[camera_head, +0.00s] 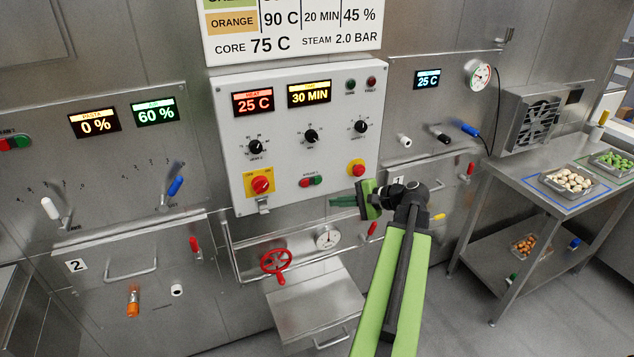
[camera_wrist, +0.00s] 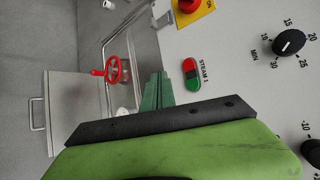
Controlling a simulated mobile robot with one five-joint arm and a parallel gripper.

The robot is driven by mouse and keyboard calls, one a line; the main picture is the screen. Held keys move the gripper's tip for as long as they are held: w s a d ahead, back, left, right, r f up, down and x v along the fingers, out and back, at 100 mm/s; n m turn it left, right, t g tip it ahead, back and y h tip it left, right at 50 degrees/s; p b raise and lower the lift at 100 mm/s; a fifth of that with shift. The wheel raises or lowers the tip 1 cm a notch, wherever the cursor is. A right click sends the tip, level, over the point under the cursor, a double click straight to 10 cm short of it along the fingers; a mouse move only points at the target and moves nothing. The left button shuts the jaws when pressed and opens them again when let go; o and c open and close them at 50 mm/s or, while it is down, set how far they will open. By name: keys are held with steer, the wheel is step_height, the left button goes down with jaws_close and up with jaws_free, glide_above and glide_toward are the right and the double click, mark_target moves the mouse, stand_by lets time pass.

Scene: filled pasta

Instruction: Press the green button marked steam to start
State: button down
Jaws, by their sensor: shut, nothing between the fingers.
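The green button marked steam (camera_head: 318,180) is the right half of a small red and green pair low on the white control panel (camera_head: 285,207). In the wrist view the green button (camera_wrist: 194,83) sits beside its red partner, next to the label STEAM 1. My gripper (camera_head: 333,201) is shut and empty. Its tips are just right of and below the button in the head view. In the wrist view my gripper (camera_wrist: 157,84) shows its green fingertips beside the button, not over it. I see no contact with the button.
Black dials (camera_head: 311,136) are above.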

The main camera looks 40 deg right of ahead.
steer(key=shift+w, duration=0.1)
glide_toward(315, 184)
steer(key=shift+s+a+f+x, duration=0.1)
steer(key=shift+a+x, duration=0.05)
steer(key=shift+x, duration=0.7)
steer(key=shift+s+a+f+x, duration=0.1)
steer(key=shift+a+x, duration=0.05)
steer(key=shift+x, duration=0.7)
steer(key=shift+s+a+x, duration=0.1)
steer(key=shift+a+x, duration=0.05)
steer(key=shift+x, duration=0.75)
steer(key=shift+w+d, duration=0.15)
steer(key=shift+w, duration=0.15)
steer(key=shift+w+d, duration=0.15)
steer(key=shift+w, duration=0.25)
stand_by(0.4)
steer(key=shift+s, duration=0.1)
steer(key=shift+s+a, duration=0.35)
steer(key=shift+s, duration=0.35)
steer(key=shift+s, duration=0.1)
